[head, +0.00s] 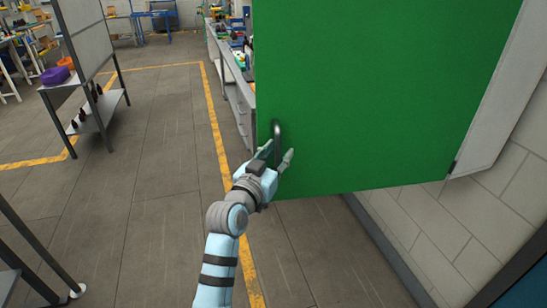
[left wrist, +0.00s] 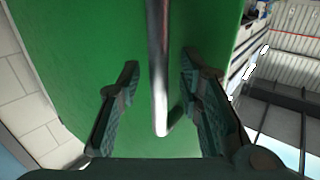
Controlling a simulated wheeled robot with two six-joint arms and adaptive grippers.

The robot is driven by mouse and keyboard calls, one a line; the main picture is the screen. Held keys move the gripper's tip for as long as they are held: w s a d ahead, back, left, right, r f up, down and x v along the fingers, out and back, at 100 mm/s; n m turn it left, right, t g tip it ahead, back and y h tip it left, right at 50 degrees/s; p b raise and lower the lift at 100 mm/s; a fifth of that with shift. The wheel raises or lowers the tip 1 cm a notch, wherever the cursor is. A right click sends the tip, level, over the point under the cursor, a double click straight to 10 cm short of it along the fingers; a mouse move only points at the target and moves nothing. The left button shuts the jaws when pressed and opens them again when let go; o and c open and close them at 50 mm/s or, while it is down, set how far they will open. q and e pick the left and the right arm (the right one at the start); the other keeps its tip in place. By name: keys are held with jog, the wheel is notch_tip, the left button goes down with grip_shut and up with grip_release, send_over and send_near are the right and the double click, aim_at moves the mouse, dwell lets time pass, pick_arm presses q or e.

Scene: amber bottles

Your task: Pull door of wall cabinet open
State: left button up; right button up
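The green door (head: 380,90) of the wall cabinet (head: 508,90) fills the right half of the head view. It stands swung out from the pale cabinet body at the right. A dark metal bar handle (head: 277,140) is upright near the door's lower left edge. My left gripper (head: 279,158) is at the handle's lower end. In the left wrist view the handle (left wrist: 157,80) runs between the two spread fingers of my left gripper (left wrist: 160,90), with gaps on both sides. The green door (left wrist: 85,50) lies behind it. My right gripper is not in view.
A shelf rack (head: 95,105) with dark bottles stands at the left. A long workbench (head: 232,85) with items runs behind the door's left edge. A white block wall (head: 450,225) is below the cabinet. The grey floor (head: 150,220) at left centre is clear.

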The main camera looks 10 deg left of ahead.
pick_arm(q)
jog(key=v, duration=1.2)
jog(key=shift+c, duration=0.4)
